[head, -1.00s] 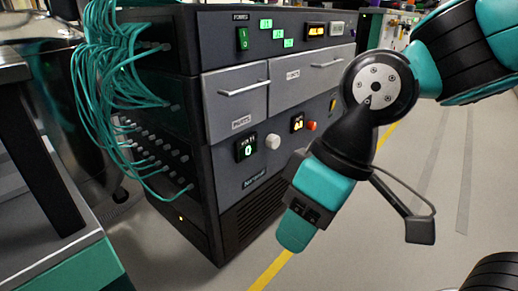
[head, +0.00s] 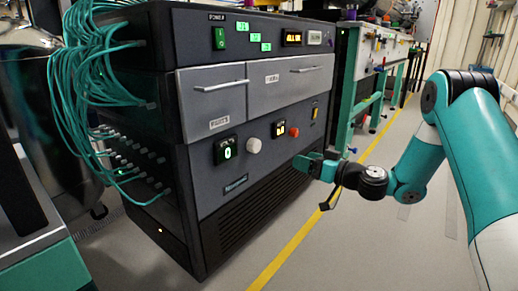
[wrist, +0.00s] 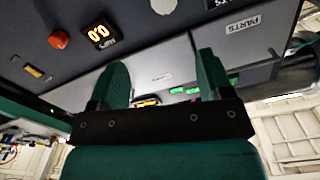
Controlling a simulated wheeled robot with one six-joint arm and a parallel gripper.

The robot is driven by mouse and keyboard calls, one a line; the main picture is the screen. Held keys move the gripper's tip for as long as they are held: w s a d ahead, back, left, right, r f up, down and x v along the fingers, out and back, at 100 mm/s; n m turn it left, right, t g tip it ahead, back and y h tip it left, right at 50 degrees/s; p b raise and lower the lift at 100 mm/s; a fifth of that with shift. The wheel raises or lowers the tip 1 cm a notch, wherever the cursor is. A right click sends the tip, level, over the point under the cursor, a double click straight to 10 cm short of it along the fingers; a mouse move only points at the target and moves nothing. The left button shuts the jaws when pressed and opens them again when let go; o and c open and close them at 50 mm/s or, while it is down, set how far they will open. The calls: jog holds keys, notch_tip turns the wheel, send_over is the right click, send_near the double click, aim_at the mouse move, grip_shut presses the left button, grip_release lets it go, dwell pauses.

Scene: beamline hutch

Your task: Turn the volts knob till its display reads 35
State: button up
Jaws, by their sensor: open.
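The volts display (head: 227,151) is a small black unit with a green 0 on the cabinet's lower front panel. A round pale knob (head: 254,145) sits just right of it; it also shows, partly cut off, at the top edge of the wrist view (wrist: 163,5). My gripper (head: 303,163) is at the right part of the lower panel, right of and below the knob, and apart from it. Its two teal fingers stand apart and empty in the wrist view (wrist: 160,75).
An amber display (head: 278,129) and a red knob (head: 294,131) lie between the pale knob and my gripper. Drawers with bar handles (head: 222,86) are above. Teal cables (head: 85,75) hang at the left. Floor is clear right of the cabinet.

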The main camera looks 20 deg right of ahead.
aim_at(258, 146)
jog(key=p+x, duration=0.4)
jog(key=x, duration=0.1)
jog(key=p+x, duration=0.3)
jog(key=x, duration=0.2)
jog(key=p+x, duration=0.4)
jog(key=x, duration=0.2)
jog(key=shift+s+a+f+p, duration=0.15)
jog(key=shift+s+a+p, duration=0.05)
jog(key=shift+a+p, duration=0.2)
jog(key=shift+w+a, duration=0.4)
jog(key=shift+w, duration=0.15)
